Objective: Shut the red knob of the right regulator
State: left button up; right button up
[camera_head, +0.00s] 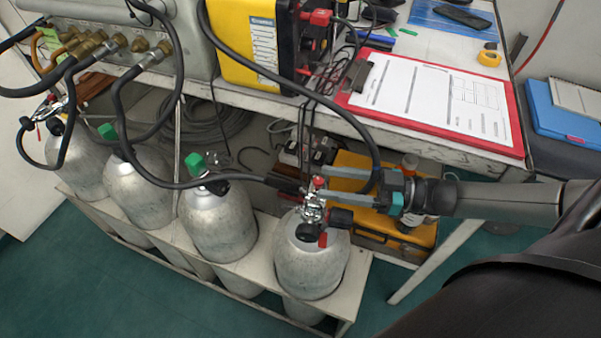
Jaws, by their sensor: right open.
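The right regulator (313,208) is a chrome fitting on top of the rightmost grey cylinder (311,266). Its small red knob (319,182) shows at the upper end of the fitting. My right gripper (325,183) comes in from the right, with its two grey fingers pointing left. The fingers are open, and the red knob appears between or just by their tips; whether they touch it I cannot tell. A second red part (323,240) and black fittings sit lower on the same valve. My left gripper is not in view.
Several other cylinders (218,229) stand to the left in a white rack (357,285). Black hoses run to the panel above. The white table's edge, with a red clipboard (517,135), lies behind and above my gripper. A yellow case (350,163) is beneath the table.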

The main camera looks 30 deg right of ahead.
aim_at(307, 188)
jog(key=b+x, duration=0.1)
jog(key=x, duration=0.4)
jog(key=shift+w+a, duration=0.1)
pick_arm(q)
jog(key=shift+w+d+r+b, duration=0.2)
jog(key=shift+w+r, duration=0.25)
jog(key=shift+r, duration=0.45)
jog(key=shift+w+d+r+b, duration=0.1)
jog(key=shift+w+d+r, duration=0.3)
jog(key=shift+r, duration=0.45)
pick_arm(e)
jog(key=shift+w+a, duration=0.35)
jog(key=shift+a, duration=0.05)
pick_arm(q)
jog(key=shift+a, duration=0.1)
pick_arm(e)
grip_shut()
